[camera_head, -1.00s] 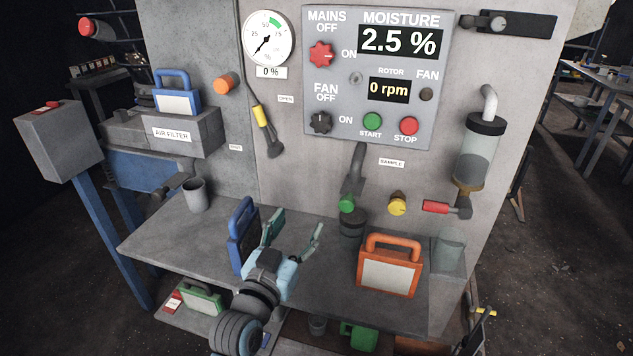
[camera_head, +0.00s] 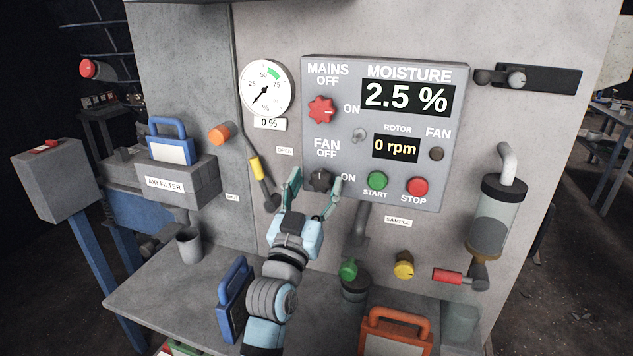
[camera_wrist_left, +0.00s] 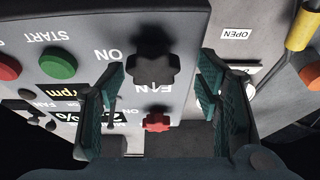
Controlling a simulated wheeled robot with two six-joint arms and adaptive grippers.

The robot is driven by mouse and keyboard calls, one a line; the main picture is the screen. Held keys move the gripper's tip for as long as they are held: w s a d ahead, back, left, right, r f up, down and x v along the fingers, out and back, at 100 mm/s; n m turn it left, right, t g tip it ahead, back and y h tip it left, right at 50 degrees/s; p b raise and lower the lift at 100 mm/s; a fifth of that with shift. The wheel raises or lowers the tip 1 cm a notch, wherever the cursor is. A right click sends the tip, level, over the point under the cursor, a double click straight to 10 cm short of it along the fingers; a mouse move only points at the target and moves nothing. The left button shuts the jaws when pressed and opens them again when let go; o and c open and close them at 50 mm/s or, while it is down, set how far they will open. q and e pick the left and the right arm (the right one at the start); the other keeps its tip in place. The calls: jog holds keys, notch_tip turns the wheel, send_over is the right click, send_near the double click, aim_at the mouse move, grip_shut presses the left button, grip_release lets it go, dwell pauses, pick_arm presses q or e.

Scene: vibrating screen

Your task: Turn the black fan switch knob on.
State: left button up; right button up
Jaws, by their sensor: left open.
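The black fan switch knob (camera_head: 319,180) is on the lower left of the grey control panel (camera_head: 456,130), between the FAN OFF and ON labels. My left gripper (camera_head: 313,190) is open, with its two fingers on either side of the knob in the head view. In the left wrist view the black knob (camera_wrist_left: 153,62) shows upside down between the open fingers (camera_wrist_left: 158,90), with a gap to each finger. I cannot tell how far the fingertips are from the panel face. My right gripper is not in view.
The red mains knob (camera_head: 321,109) is above the fan knob. The green START (camera_head: 377,180) and red STOP (camera_head: 417,187) buttons are to the right. A shelf with a blue-framed filter (camera_head: 233,300) is below.

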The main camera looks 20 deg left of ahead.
pick_arm(q)
jog(key=shift+s+d+r, duration=0.1)
jog(key=shift+s, duration=0.1)
jog(key=shift+s+d, duration=0.1)
jog(key=shift+d, duration=0.05)
jog(key=shift+c, duration=1.1)
jog(key=shift+d, duration=0.1)
jog(key=c, duration=0.9)
jog(key=shift+o, duration=0.2)
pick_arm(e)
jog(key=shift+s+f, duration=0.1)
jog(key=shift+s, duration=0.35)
